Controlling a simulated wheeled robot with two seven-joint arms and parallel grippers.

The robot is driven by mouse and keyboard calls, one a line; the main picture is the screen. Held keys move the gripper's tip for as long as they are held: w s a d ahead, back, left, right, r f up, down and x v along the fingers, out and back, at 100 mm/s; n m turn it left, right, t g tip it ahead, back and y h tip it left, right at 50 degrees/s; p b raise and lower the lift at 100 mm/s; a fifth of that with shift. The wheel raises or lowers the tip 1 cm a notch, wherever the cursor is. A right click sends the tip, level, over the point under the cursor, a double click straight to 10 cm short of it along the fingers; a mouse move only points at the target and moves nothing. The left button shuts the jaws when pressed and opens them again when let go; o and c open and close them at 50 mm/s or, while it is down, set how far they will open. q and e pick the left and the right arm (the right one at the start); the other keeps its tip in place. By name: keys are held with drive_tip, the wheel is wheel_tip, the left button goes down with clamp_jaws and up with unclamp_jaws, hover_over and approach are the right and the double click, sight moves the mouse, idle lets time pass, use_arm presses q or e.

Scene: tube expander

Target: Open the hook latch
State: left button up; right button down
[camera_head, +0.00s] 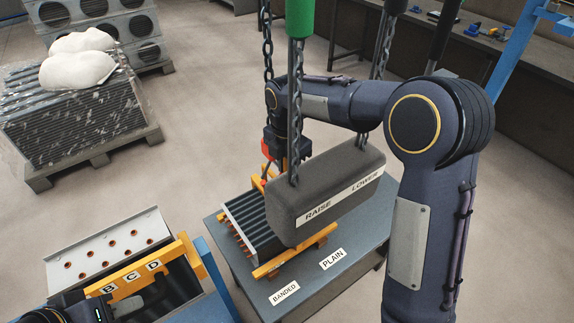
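A small red part (266,148), possibly the hook latch, shows beside the chain and above the orange frame on the finned coil (234,236). I cannot tell whether it is open. My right arm reaches across from the right, and its gripper (288,150) points down beside the red part. The chain and the hanging RAISE/LOWER block hide much of this gripper, so its fingers and any contact are unclear. My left gripper (130,304) is low at the left, dark against the rack labelled B, C, D; its fingers are hard to make out.
The grey RAISE/LOWER block (330,190) hangs on chains in front of the coil. The coil lies on a table (250,298) marked BANDED and PLAIN. A perforated plate (110,245) stands at the left. Wrapped coils on pallets (95,165) stand behind. Floor between is clear.

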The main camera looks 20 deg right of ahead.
drive_tip(key=shift+d+y, duration=0.15)
drive_tip(key=shift+y, duration=0.15)
drive_tip(key=shift+w+d+g+y+p, duration=0.1)
drive_tip(key=shift+d+g+y+p, duration=0.15)
drive_tip(key=shift+y, duration=0.2)
drive_tip(key=shift+w+d+g+y+p, duration=0.1)
drive_tip(key=shift+g+y+p, duration=0.05)
drive_tip(key=shift+y+p, duration=0.25)
drive_tip(key=shift+w+d+f+g+y+b, duration=0.1)
drive_tip(key=shift+d+f+g+y+b, duration=0.35)
drive_tip(key=shift+y+b, duration=0.75)
drive_tip(key=shift+w+d+f+g+y+b, duration=0.2)
drive_tip(key=shift+g+y+b, duration=0.45)
drive_tip(key=shift+y, duration=1.2)
drive_tip(key=shift+w+d+f+g+y+b, duration=0.1)
drive_tip(key=shift+d+f+g+y+b, duration=0.25)
drive_tip(key=shift+g+y+b, duration=0.8)
drive_tip(key=shift+r+t+y+p, duration=0.15)
drive_tip(key=shift+t+y+p, duration=0.2)
drive_tip(key=shift+t, duration=0.2)
drive_tip(key=c, duration=1.3)
unclamp_jaws()
drive_tip(key=v, duration=0.8)
drive_tip(key=shift+b, duration=0.4)
